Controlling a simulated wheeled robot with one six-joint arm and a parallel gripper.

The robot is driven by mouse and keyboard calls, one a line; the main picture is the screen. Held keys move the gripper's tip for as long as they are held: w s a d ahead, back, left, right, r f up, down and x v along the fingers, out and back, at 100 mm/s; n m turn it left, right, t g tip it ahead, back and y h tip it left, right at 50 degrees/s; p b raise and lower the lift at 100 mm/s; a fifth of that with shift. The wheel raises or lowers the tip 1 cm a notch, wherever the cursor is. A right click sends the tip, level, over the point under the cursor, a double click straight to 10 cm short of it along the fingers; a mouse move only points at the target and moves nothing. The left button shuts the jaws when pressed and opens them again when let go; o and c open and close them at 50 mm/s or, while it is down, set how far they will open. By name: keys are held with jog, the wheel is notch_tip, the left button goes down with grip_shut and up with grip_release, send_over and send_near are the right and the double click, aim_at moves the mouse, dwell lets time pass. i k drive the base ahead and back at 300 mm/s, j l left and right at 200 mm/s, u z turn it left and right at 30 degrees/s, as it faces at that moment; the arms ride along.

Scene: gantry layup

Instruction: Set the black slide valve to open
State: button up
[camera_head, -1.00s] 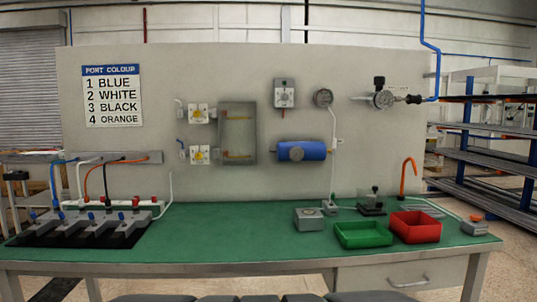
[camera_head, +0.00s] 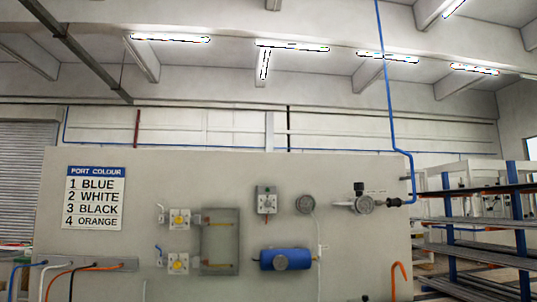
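On the upright grey panel, at its right end, a round gauge (camera_head: 365,203) sits on a regulator with a black knob (camera_head: 359,188) on top. A small black fitting (camera_head: 394,202) lies to the right of the gauge, in line with the blue air pipe (camera_head: 408,165). It may be the black slide valve, but it is too small to tell its position or be sure what it is. My gripper is not in view.
Shelving (camera_head: 470,255) stands to the right. The green bench top is out of frame.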

aim_at(397, 202)
jog(key=z, duration=1.1)
